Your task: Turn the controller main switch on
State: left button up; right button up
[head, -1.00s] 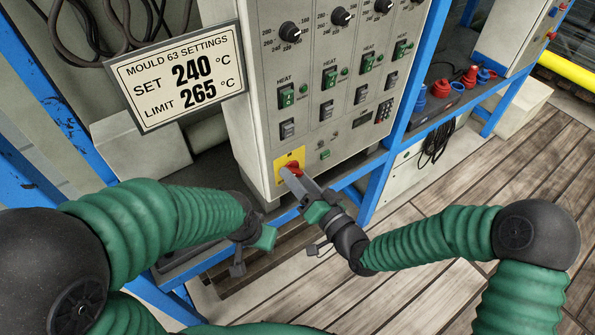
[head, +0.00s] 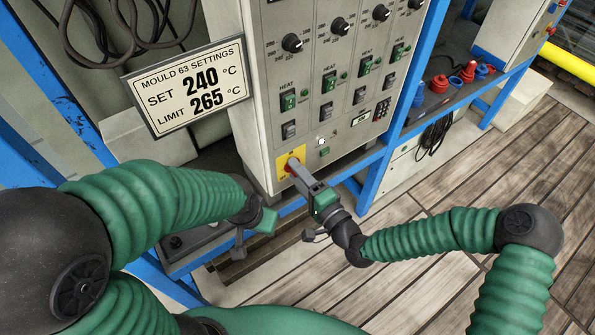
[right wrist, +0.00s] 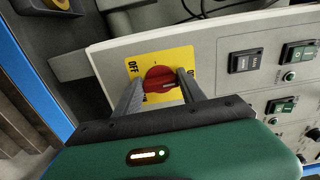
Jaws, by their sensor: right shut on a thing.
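The controller main switch is a red rotary knob (right wrist: 158,76) on a yellow plate (right wrist: 176,56), low on the controller's front panel. In the head view the yellow plate (head: 283,163) shows at the panel's bottom left corner. My right gripper (right wrist: 162,82) is shut on the red knob, one finger on each side. OFF is printed left of the knob in the right wrist view; lettering to its right is partly hidden by a finger. My left gripper (head: 253,229) hangs apart from the panel, below and left of the switch; its jaw state is unclear.
The grey controller cabinet (head: 258,140) carries several dials and green heat switches above the knob. A white lamp (head: 321,142) and a small display (head: 362,118) are lit. A settings sign (head: 187,88) stands left. Blue frame posts (head: 405,110) flank the cabinet; wooden floor lies right.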

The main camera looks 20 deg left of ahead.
jog(key=shift+w+d+f+m, duration=0.1)
jog(key=shift+w+d+m, duration=0.05)
jog(key=shift+m, duration=0.15)
jog(key=o, duration=1.4)
jog(key=shift+c, duration=0.2)
jog(key=p+v, duration=0.2)
jog(key=v, duration=1.4)
jog(key=shift+s+d, duration=0.3)
